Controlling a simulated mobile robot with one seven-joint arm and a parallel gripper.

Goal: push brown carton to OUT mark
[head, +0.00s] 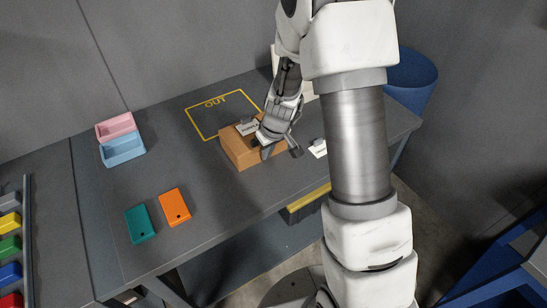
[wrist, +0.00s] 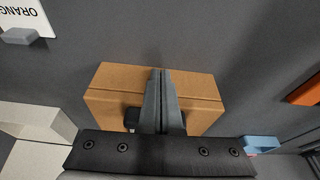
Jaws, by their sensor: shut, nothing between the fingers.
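The brown carton (head: 238,152) sits on the grey table, and its far side reaches the near edge of the yellow OUT outline (head: 190,119). Most of the outline's inside is bare table. My gripper (head: 266,153) is at the right part of the carton, pointing down and hiding some of it. In the wrist view the shut, empty fingers (wrist: 161,75) lie in front of the middle of the carton (wrist: 105,87). I cannot tell whether they touch it.
Pink (head: 116,125) and light blue (head: 123,148) trays stand at the left. Orange (head: 174,207) and teal (head: 140,224) blocks lie nearer the front. A blue bin (head: 414,78) is beyond the table.

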